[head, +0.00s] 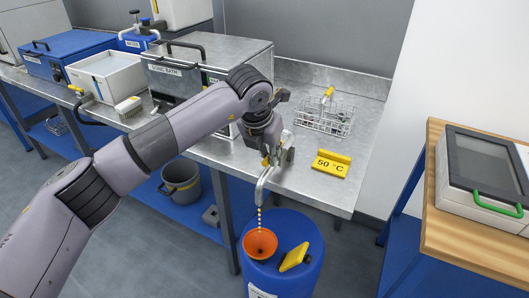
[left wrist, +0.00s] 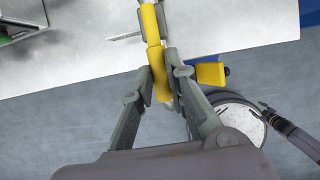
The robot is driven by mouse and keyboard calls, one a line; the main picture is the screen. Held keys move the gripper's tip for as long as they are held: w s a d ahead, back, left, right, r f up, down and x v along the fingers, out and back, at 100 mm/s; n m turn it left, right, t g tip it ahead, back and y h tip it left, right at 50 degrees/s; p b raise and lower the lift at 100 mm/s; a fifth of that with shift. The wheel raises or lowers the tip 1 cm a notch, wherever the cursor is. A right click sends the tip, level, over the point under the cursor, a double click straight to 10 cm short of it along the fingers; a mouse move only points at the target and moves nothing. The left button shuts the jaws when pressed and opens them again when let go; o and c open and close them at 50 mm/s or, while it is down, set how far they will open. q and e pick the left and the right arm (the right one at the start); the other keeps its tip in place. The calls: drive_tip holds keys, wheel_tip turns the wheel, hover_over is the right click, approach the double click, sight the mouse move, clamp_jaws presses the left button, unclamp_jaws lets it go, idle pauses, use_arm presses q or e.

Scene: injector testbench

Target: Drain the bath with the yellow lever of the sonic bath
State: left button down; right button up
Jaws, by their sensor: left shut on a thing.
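The sonic bath (head: 165,69) is a metal box on the steel bench, partly hidden by my left arm. My left gripper (head: 274,156) is at the drain valve in front of it. In the left wrist view, the gripper (left wrist: 160,86) is shut on the yellow lever (left wrist: 152,45), which lies between its fingers. Only a little yellow shows there in the head view. The metal spout (head: 262,184) points down over the bench edge. A dotted amber stream (head: 260,217) runs from it into an orange funnel (head: 260,243) on the blue drum (head: 318,263).
A wire basket (head: 326,118) and a yellow 50 °C sign (head: 331,164) stand on the bench to the right. A yellow piece (head: 294,257) lies on the drum. A grey bucket (head: 181,181) is below the bench. A wooden table (head: 448,216) is at right.

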use_arm(q)
drive_tip(key=shift+r, duration=0.2)
drive_tip(key=c, duration=1.6)
unclamp_jaws()
drive_tip(key=shift+f, duration=0.15)
drive_tip(key=shift+o, duration=0.2)
drive_tip(key=v, duration=1.2)
drive_tip(key=shift+w, duration=0.1)
